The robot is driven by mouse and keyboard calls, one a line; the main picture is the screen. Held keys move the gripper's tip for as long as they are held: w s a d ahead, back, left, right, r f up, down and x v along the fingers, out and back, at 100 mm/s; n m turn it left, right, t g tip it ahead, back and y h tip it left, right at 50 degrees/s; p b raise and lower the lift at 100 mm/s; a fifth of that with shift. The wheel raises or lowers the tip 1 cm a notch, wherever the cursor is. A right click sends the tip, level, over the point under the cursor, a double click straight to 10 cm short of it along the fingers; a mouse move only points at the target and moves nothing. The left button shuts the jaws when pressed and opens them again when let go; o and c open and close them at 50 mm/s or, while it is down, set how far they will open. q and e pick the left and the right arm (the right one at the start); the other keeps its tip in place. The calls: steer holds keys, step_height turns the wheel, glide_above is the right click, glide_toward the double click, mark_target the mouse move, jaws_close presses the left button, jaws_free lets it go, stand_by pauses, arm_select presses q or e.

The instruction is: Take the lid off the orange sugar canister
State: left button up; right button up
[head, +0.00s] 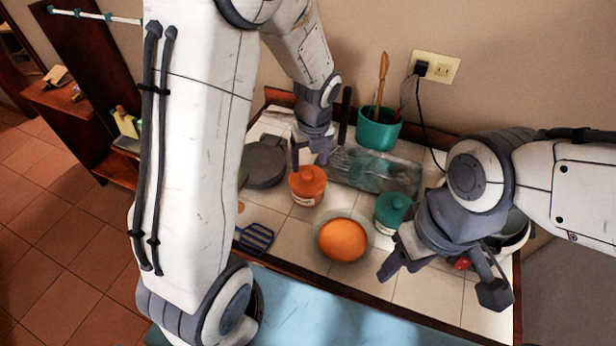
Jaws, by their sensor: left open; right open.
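The orange sugar canister (306,195) stands upright on the white tiled counter. Its orange lid (308,176) is on top, with a pale label on the body below it. My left gripper (309,160) is open, pointing down just above and behind the lid. One finger is at the lid's left side; whether it touches the lid I cannot tell. My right gripper (440,285) is open and empty over the right part of the counter, in front of the teal canister.
A teal canister (391,210) stands to the right, beside a bowl (345,258) holding an orange fruit. A clear glass dish (390,172) and a teal utensil pot (377,133) are behind. A dark pan (263,163) and blue spatula (256,238) lie left. Front tiles (420,297) are bare.

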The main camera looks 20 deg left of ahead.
mark_target(308, 173)
arm_select(q)
steer(key=f, duration=0.4)
steer(key=shift+w+a+f, duration=0.25)
steer(key=shift+a+f, duration=0.05)
jaws_close()
